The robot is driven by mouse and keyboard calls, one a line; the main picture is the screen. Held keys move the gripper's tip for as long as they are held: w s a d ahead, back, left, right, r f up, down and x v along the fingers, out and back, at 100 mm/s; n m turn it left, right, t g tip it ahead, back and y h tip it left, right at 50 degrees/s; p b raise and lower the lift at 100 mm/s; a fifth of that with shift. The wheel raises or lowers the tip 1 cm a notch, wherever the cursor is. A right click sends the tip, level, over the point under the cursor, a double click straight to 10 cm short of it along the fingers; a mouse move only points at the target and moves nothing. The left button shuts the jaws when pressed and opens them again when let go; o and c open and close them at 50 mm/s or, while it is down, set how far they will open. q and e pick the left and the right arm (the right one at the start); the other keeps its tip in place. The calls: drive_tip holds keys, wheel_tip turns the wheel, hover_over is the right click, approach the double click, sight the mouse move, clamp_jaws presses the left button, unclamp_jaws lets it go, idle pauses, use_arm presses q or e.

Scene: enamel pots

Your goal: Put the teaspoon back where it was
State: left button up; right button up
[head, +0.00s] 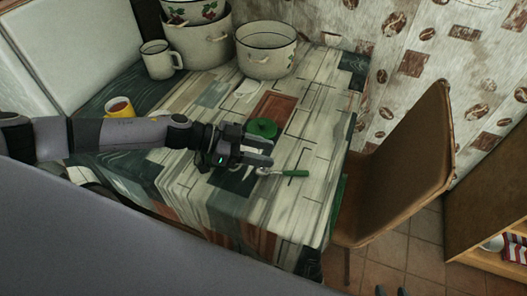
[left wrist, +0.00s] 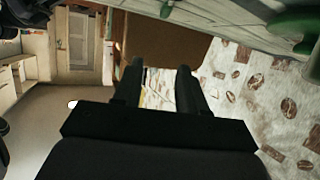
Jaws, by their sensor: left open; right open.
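A teaspoon with a green handle (head: 293,173) lies on the patterned tablecloth near the table's right front part, its metal bowl end at the left. My left gripper (head: 268,154) is open, just beyond the spoon's bowl end, with no object visible between its fingers. I cannot tell whether it touches the spoon. In the left wrist view the two dark fingers (left wrist: 160,78) stand apart with nothing between them.
A round green object (head: 263,128) stands just behind the left gripper. A yellow cup (head: 119,107), a white mug (head: 158,60) and enamel pots (head: 266,50) stand further left and back. A brown chair (head: 400,170) is at the table's right side.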

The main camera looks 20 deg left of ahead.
use_arm(q)
drive_tip(key=v, duration=1.1)
drive_tip(key=shift+a, duration=0.25)
drive_tip(key=shift+d, duration=0.1)
drive_tip(key=w+d+n+t+y, duration=0.1)
drive_tip(key=d+n+t+y, duration=0.15)
drive_tip(key=d+t, duration=0.85)
drive_tip(key=s+a+f+n+g+y, duration=0.3)
drive_tip(key=s+g, duration=0.1)
drive_tip(key=s, duration=0.3)
drive_tip(key=s+a+f+n+g+y, duration=0.2)
drive_tip(key=s+f+n+g+y, duration=0.15)
drive_tip(key=s, duration=0.35)
drive_tip(key=s+a+f+n+g+y, duration=0.25)
drive_tip(key=s+g+y, duration=0.2)
drive_tip(key=s, duration=0.25)
drive_tip(key=w+d+f+t+h, duration=0.2)
drive_tip(key=w+f+t+h, duration=0.1)
drive_tip(key=w+f+t, duration=0.3)
wheel_tip(320, 180, down, 2)
drive_tip(key=shift+d+f, duration=0.15)
drive_tip(key=shift+f, duration=0.05)
